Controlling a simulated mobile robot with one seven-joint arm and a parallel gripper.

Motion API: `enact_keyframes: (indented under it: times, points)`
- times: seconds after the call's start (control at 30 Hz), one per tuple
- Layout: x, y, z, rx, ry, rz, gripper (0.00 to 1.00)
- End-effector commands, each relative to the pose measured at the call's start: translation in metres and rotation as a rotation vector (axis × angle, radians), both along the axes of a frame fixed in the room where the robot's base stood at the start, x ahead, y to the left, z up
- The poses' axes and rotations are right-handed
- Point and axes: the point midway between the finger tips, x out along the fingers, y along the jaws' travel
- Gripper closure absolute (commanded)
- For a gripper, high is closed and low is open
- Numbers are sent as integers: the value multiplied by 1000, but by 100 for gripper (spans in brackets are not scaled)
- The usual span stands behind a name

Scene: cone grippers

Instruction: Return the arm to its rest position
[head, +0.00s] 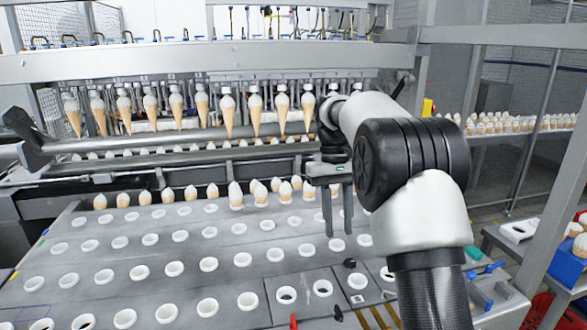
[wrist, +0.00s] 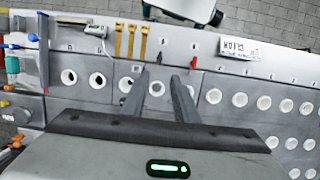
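My gripper (head: 337,210) hangs over the grey table of holes at the end of my white and black arm, in the right half of the head view. Its two dark fingers point down and stand apart, with nothing between them. In the wrist view my gripper (wrist: 158,82) also shows its two fingers spread and empty above the table. The fingertips look clear of the table, near white-ringed holes.
The grey table (head: 215,263) has rows of white-ringed holes, with several cones (head: 262,193) along its back edge. Cones (head: 228,115) hang from the machine behind. Red and blue tools (head: 482,270) lie at the right. A wire fence stands at the right.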

Motion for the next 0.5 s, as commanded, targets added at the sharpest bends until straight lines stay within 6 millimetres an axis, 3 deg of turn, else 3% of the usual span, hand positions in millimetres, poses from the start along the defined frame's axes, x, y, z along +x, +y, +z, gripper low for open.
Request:
enact_keyframes:
  times: [0.03,0.2,0.33,0.5]
  points:
    - [-14,-1,21,4,-42,-8,73]
    - [-57,-5,64,16,-172,-37,73]
    - [-97,-8,86,26,-271,-61,73]
    - [-153,-10,100,42,-399,-91,73]
